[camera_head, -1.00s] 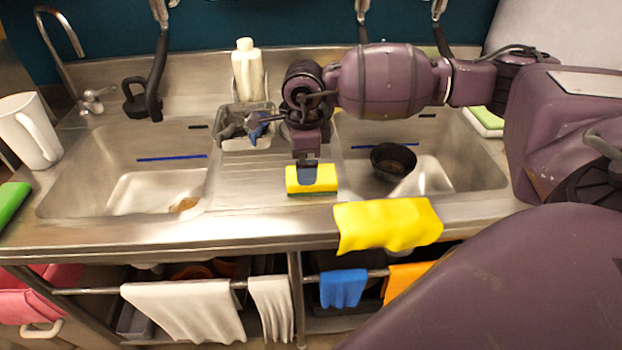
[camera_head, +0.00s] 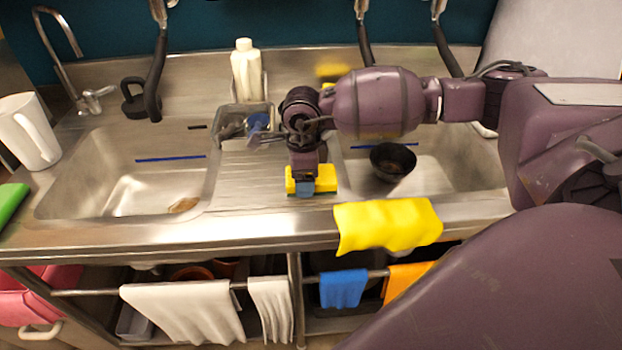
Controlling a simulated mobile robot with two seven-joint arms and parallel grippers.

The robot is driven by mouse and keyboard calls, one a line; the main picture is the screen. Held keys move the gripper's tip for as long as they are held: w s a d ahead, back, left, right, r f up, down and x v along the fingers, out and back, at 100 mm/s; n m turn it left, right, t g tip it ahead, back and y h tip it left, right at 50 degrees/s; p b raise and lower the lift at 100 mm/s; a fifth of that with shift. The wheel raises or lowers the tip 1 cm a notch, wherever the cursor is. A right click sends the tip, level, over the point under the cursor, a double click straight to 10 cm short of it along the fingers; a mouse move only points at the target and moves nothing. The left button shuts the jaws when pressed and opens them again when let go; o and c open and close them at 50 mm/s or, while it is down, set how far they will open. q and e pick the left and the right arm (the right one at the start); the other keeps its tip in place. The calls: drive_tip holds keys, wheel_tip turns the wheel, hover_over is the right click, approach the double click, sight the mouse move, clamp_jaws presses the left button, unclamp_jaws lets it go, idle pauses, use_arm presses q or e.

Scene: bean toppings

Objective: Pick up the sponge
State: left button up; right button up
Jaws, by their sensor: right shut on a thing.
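The yellow sponge (camera_head: 326,180) with a dark green underside lies on the steel strip between the two sinks, near the front edge. My right gripper (camera_head: 304,187) reaches down onto it from above and is shut on it. The fingers and wrist hide the sponge's middle. The sponge appears at or very close to the counter surface; I cannot tell whether there is a gap. My left gripper is not in view.
A yellow cloth (camera_head: 388,224) hangs over the front edge to the right. A dark bowl (camera_head: 392,162) sits in the right sink. A caddy (camera_head: 232,120) and a white bottle (camera_head: 246,70) stand behind the gripper. The left sink (camera_head: 120,165) is mostly clear.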

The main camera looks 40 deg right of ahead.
drive_tip(key=shift+r, duration=0.1)
wheel_tip(320, 180, up, 20)
drive_tip(key=p, duration=0.1)
idle(0.5)
drive_tip(key=o, duration=0.4)
drive_tip(key=shift+c, duration=1.6)
